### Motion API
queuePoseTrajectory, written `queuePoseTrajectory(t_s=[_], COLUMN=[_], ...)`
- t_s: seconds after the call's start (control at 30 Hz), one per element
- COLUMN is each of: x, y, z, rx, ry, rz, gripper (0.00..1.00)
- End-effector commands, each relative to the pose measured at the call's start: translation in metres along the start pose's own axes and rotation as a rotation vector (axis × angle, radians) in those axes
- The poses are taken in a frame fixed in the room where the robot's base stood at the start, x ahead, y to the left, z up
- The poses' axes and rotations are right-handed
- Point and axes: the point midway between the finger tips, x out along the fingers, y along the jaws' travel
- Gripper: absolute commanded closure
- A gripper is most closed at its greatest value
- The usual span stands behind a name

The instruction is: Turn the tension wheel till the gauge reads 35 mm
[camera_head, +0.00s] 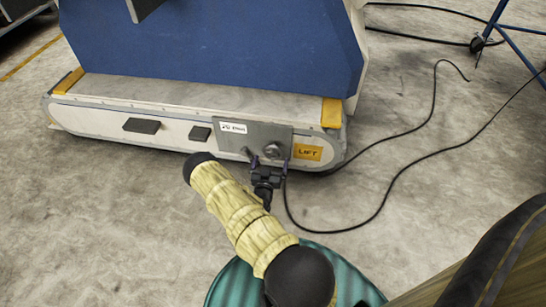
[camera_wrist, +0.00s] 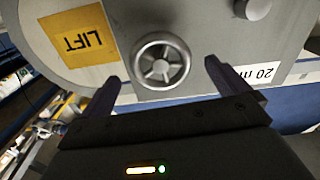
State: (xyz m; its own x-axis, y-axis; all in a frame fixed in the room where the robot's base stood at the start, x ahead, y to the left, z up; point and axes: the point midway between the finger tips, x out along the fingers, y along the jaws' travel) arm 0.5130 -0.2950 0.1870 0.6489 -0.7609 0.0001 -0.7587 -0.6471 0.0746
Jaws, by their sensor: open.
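The tension wheel (camera_wrist: 161,62) is a small round metal wheel with spokes on a grey panel; it also shows in the head view (camera_head: 272,149). The same label (camera_head: 234,128) is too small to read surely in the head view. My gripper (camera_head: 267,167) is open in front of the panel. In the wrist view its two dark fingers (camera_wrist: 161,72) stand apart on either side of the wheel's lower part. I cannot tell whether they touch it.
A yellow LIFT plate (camera_wrist: 78,37) is beside the wheel. A small dark knob (camera_wrist: 252,8) sits on the panel's other side. The panel is on a long white base (camera_head: 100,118) under a blue body (camera_head: 210,50). A black cable (camera_head: 375,215) lies on the floor.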

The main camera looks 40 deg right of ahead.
Motion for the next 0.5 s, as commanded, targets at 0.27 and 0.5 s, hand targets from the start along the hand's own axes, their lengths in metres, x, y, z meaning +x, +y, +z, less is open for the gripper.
queuePoseTrajectory(t_s=[0.27, 0.5], x=[0.044, 0.053], y=[-0.001, 0.000], z=[0.003, 0.000], rx=[0.001, -0.001], ry=[0.002, -0.001], rz=[0.000, -0.001], gripper=[0.00, 0.00])
